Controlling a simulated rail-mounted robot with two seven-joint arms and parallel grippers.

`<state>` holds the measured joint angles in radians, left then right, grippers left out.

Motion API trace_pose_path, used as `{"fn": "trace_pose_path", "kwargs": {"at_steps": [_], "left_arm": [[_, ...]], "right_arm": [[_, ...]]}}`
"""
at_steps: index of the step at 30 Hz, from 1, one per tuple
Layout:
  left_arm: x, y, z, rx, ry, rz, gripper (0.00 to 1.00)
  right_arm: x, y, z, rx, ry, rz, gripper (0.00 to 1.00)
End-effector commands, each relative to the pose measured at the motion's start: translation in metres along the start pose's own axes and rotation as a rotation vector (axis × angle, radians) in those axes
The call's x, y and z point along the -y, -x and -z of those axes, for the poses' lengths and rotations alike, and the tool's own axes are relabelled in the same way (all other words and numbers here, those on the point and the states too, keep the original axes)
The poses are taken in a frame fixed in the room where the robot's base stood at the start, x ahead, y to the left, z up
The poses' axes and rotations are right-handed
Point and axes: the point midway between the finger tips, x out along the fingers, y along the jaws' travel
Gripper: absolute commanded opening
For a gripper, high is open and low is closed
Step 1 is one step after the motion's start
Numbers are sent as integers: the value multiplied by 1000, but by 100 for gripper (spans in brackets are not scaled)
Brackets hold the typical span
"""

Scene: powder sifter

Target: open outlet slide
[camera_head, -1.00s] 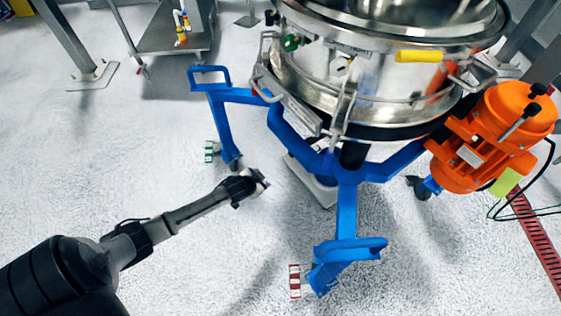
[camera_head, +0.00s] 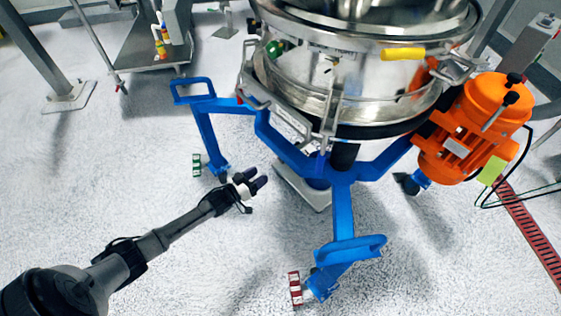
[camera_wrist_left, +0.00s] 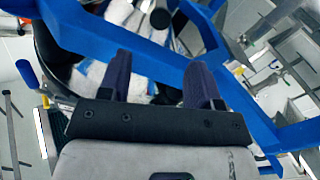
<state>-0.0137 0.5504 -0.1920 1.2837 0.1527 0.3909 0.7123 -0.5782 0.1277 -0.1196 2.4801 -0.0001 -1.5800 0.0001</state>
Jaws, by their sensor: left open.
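The steel powder sifter (camera_head: 325,85) stands on a blue wheeled frame (camera_head: 343,205) in the head view. Its lower body shows a green knob (camera_head: 275,50) and a yellow handle (camera_head: 403,54). I cannot pick out the outlet slide with certainty; the underside of the sifter is largely hidden by its body and the frame. My left gripper (camera_head: 261,181) is open and empty, left of the frame's front leg and below the sifter, apart from both as far as I see. In the left wrist view its two dark fingers (camera_wrist_left: 157,68) point toward a blue frame beam (camera_wrist_left: 160,50).
An orange motor (camera_head: 472,125) hangs at the sifter's right. Blue frame handles (camera_head: 193,90) stick out at left and front. A grey wheeled cart (camera_head: 150,45) stands at the back left. A red floor grating (camera_head: 530,225) lies at the right.

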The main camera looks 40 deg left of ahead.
Motion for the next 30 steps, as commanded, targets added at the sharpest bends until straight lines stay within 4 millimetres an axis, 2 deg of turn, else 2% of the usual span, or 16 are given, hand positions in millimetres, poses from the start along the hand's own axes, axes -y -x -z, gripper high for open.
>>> {"fn": "trace_pose_path", "kwargs": {"at_steps": [1,6,15,21,30], "left_arm": [[1,-11,-3,-4,-1,-2,58],[1,-44,-4,-2,-1,-1,58],[1,-90,-3,0,-2,1,58],[1,-106,-2,1,-2,0,58],[0,-111,-1,2,-2,1,58]], "right_arm": [[0,-9,-3,0,0,0,43],[2,-24,-8,1,-3,2,43],[5,-45,-15,1,-9,7,43],[6,-52,-17,1,-11,9,43],[6,-53,-18,1,-10,9,43]]}}
